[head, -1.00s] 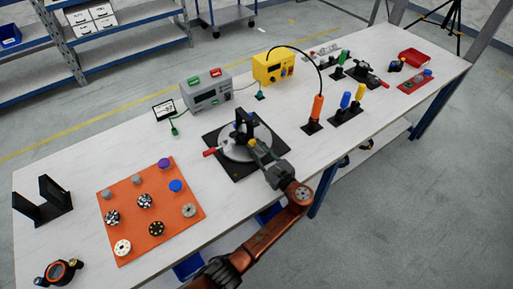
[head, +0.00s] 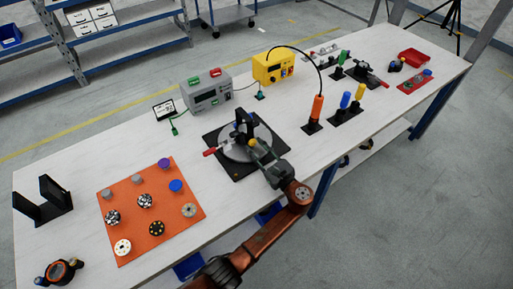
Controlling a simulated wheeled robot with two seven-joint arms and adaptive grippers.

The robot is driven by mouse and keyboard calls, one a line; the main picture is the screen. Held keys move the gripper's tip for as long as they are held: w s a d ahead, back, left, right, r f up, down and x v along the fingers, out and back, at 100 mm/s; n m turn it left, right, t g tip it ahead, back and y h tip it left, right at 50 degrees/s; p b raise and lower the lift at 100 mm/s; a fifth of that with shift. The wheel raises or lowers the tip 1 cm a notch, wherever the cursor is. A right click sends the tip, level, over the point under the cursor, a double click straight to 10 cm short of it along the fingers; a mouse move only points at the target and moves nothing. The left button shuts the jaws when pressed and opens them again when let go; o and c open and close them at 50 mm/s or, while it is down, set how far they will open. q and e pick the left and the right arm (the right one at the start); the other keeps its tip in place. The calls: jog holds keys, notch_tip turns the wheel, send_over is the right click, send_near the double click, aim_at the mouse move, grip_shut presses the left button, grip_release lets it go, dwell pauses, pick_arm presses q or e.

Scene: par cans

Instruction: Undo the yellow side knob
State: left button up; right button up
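The yellow side knob (head: 252,142) sits on the near side of a black upright yoke (head: 240,125). The yoke stands over a round grey disc (head: 231,151) on a black base plate (head: 241,176), and a red-tipped handle (head: 210,152) sticks out to the left. My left gripper (head: 258,152) is at the knob, coming from the near right side. Its fingertips look to be at or touching the knob, but they are too small to tell whether they are closed on it. The gripper hides part of the disc. My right gripper is not in view.
An orange board (head: 150,212) with several knobs lies to the left. A grey box (head: 207,92) and a yellow box (head: 273,67) stand behind. An orange-handled tool (head: 317,108) and a blue-handled tool (head: 345,100) stand upright to the right. The table's near edge is below my arm.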

pick_arm(q)
jog(key=shift+r, duration=0.15)
notch_tip(320, 180, up, 10)
jog(key=shift+f, duration=0.15)
dwell(0.3)
